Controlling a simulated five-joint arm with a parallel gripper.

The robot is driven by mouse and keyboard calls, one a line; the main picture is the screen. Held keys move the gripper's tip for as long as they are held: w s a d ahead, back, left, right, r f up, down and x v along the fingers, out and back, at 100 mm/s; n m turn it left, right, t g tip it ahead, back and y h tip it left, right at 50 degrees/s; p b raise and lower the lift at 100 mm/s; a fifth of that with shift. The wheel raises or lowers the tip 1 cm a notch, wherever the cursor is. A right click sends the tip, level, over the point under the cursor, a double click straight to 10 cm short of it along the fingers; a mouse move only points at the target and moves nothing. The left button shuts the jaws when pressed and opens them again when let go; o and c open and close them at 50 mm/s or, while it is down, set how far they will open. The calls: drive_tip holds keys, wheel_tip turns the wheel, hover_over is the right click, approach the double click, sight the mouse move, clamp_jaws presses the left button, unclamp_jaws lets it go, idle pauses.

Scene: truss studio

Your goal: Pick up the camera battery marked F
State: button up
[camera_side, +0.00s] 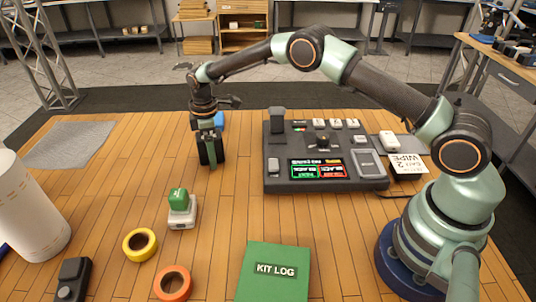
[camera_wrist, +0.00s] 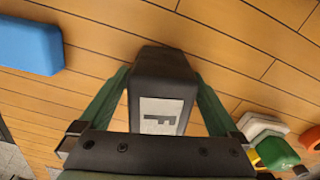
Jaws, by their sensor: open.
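The battery marked F is a dark block with a light grey label bearing an F; it shows in the wrist view (camera_wrist: 158,62) standing on the wooden table. In the side view the dark battery (camera_side: 212,154) is at the left of the grey console, partly covered by my fingers. My gripper (camera_side: 209,146) points down over it. In the wrist view my gripper's green fingers (camera_wrist: 161,85) stand on either side of the battery, open. Whether either finger touches it I cannot tell. The battery's lower part is hidden in the wrist view.
A blue block (camera_wrist: 28,45) lies close by. The control console (camera_side: 285,178) is to the right. A green-topped white item (camera_side: 182,217), yellow tape roll (camera_side: 129,253), orange tape roll (camera_side: 161,292) and green KIT LOG book (camera_side: 272,287) are in front.

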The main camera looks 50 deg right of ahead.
clamp_jaws()
drive_tip(key=shift+r, duration=0.1)
idle(0.3)
